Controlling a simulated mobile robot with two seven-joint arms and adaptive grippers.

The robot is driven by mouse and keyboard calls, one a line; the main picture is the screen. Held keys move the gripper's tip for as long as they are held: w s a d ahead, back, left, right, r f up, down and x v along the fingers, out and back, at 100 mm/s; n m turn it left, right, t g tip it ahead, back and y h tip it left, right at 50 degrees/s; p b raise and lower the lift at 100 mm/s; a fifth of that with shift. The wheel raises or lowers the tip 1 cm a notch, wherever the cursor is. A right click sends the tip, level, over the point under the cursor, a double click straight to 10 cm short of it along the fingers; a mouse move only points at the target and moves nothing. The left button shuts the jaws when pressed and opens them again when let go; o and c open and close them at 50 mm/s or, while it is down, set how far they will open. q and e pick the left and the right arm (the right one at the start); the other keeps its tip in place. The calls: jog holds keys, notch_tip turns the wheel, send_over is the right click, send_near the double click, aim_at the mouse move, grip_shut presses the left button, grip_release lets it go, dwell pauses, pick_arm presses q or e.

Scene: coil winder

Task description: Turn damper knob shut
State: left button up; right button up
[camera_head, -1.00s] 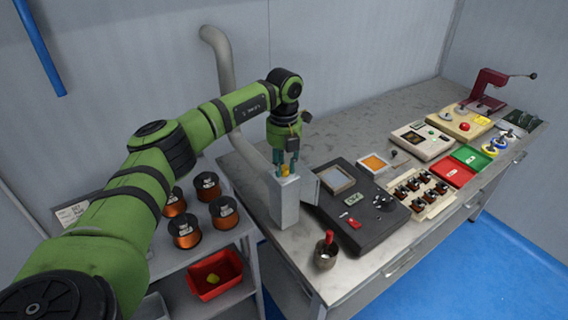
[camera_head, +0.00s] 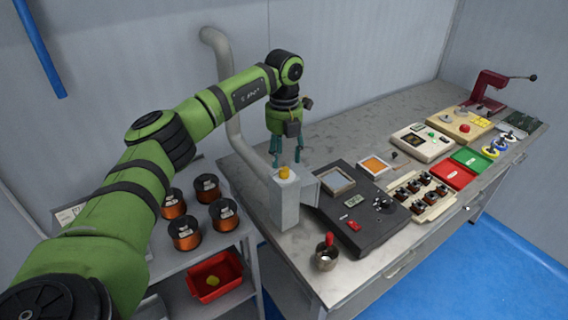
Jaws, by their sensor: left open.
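The damper knob (camera_head: 284,172) is small and orange-yellow. It sits on top of a grey upright box (camera_head: 284,205) at the left end of the bench, where the grey duct pipe (camera_head: 236,125) comes in. My left gripper (camera_head: 287,160) points down above the knob, open, with its teal fingers apart. Its fingertips look clear of the knob and nothing is between them. Which way the knob is turned is too small to tell. My right gripper is not in view.
A dark device (camera_head: 372,212) stands right of the box. A metal pot (camera_head: 326,258) with a red-handled tool is near the front edge. Copper spools (camera_head: 224,214) and a red bin (camera_head: 215,275) are on the shelves at left. The bench's back (camera_head: 350,125) is clear.

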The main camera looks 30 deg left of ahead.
aim_at(284, 169)
pick_arm(q)
notch_tip(284, 169, up, 8)
jog(key=shift+f, duration=0.15)
dwell(0.6)
